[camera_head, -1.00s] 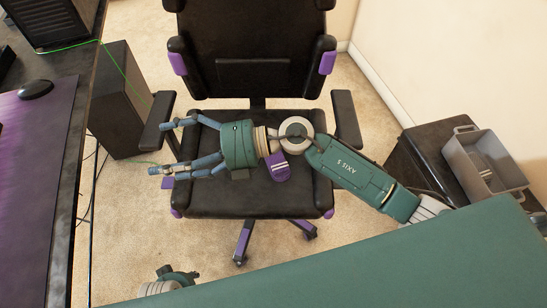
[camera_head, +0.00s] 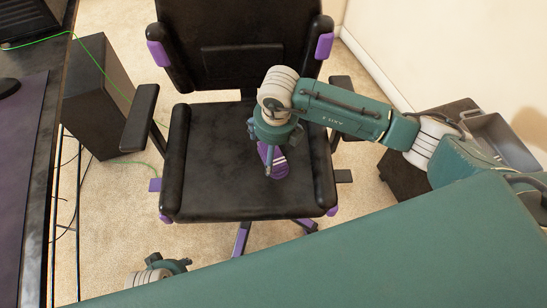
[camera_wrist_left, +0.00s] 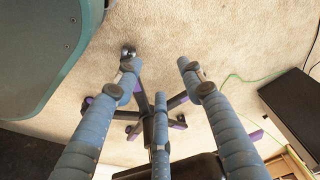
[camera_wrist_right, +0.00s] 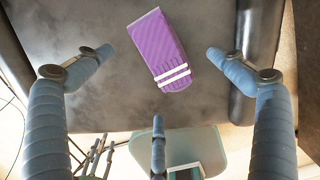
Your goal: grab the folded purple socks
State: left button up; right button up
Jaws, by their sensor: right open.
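The folded purple socks (camera_head: 278,164) with white stripes lie on the black chair seat (camera_head: 213,175). My right gripper (camera_head: 268,158) points down over the seat and partly covers the socks in the head view. In the right wrist view the socks (camera_wrist_right: 160,50) lie between the two upper fingers, beyond the third.
The chair's armrests (camera_head: 141,117) flank the seat and its backrest (camera_head: 240,50) rises behind. A desk (camera_head: 38,130) and a dark box (camera_head: 98,95) stand at the left. A grey bin (camera_head: 505,140) sits on a dark cabinet at the right, near the wall.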

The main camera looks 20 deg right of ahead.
jog(key=f, duration=0.3)
jog(key=w+f+b, duration=0.1)
jog(key=f, duration=0.1)
jog(key=shift+a, duration=0.25)
pick_arm(q)
jog(key=r, duration=0.3)
jog(key=shift+w+r, duration=0.15)
jog(key=shift+w, duration=0.05)
pick_arm(e)
jog(key=shift+c, duration=0.6)
jog(key=c, duration=1.1)
